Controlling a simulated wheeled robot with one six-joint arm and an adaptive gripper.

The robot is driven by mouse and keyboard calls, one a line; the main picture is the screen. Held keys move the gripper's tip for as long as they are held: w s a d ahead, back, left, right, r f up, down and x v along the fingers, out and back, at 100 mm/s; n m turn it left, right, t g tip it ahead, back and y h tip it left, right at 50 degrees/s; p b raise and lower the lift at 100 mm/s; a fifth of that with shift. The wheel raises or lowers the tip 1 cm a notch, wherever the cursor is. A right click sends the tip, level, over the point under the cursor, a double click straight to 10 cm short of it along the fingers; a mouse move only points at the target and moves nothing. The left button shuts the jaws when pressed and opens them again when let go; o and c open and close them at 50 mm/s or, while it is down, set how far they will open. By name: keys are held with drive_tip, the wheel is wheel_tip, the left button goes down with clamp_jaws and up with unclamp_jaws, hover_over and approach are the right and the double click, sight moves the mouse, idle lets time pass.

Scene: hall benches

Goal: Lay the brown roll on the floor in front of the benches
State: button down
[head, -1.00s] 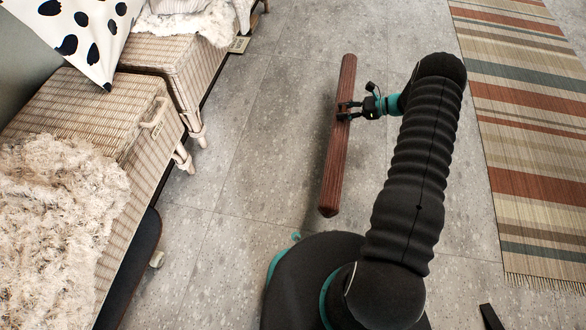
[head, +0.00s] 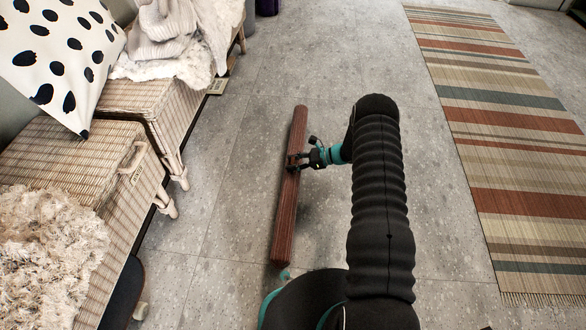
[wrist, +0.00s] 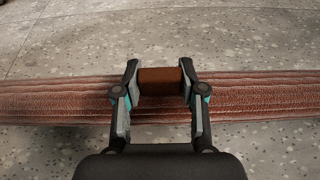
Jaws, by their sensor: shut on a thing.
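The brown roll (head: 287,213) is a long, thin, reddish-brown roll in the middle of the head view, to the right of the benches. My gripper (head: 293,162) is shut on it near its middle. In the wrist view the roll (wrist: 60,101) runs across the picture, and my gripper's two fingers (wrist: 160,82) hold a brown piece on it between them. I cannot tell whether the roll touches the floor (head: 225,225) or hangs just above it. The wicker benches (head: 105,150) stand along the left side.
A striped rug (head: 515,150) lies on the floor at the right. A spotted cushion (head: 65,60), a shaggy cover (head: 50,255) and knitted cloth (head: 175,35) rest on the benches. Grey floor between the benches and the roll is clear.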

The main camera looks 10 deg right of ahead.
drive_tip(key=shift+f, duration=1.45)
drive_tip(key=shift+f, duration=0.1)
drive_tip(key=c, duration=0.7)
unclamp_jaws()
drive_tip(key=shift+f, duration=0.1)
